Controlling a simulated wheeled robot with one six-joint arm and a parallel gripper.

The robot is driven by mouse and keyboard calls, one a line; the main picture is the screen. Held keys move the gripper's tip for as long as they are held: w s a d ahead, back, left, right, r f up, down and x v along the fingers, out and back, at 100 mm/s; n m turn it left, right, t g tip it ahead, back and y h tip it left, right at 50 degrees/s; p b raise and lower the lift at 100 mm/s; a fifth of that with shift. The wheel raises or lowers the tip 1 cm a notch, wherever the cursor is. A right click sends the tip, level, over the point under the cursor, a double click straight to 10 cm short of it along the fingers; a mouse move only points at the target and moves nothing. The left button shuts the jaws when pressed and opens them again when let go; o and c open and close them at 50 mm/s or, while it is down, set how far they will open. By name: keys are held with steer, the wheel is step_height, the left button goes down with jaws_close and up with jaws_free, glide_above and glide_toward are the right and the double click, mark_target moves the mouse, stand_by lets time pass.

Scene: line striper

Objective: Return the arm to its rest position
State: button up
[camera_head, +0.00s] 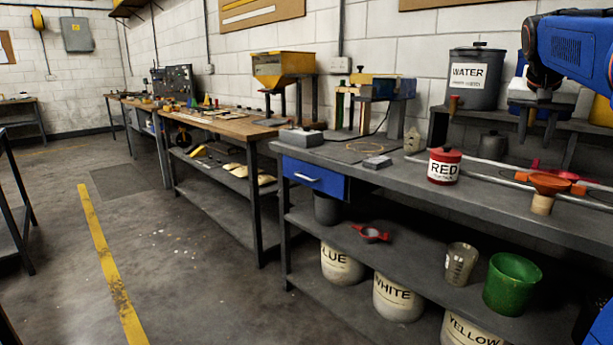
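My blue arm (580,50) reaches in from the right edge at the upper right, in front of the wall and the raised shelf. Its dark end section points down above the right part of the grey workbench. My gripper (540,98) seems to be the small dark part at the lower end.
The grey workbench (450,195) carries a red tin (444,166) and an orange funnel (550,183). A grey water container (474,78) stands on the raised shelf. A green bucket (511,284) and labelled pails are below. The floor at left is open.

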steer(key=s+a+f+n+y, duration=0.2)
steer(key=s+a+f+n, duration=0.2)
steer(key=s+a+f, duration=0.65)
steer(key=s+a+f+n+y, duration=0.25)
steer(key=s+a+f, duration=0.55)
steer(key=a+f, duration=0.45)
steer(key=s+a+f+n, duration=0.3)
steer(key=s+a+f, duration=0.4)
steer(key=s+f, duration=0.2)
steer(key=shift+s+f, duration=0.25)
steer(key=shift+f, duration=0.2)
steer(key=shift+a+y, duration=0.1)
steer(key=shift+y, duration=0.15)
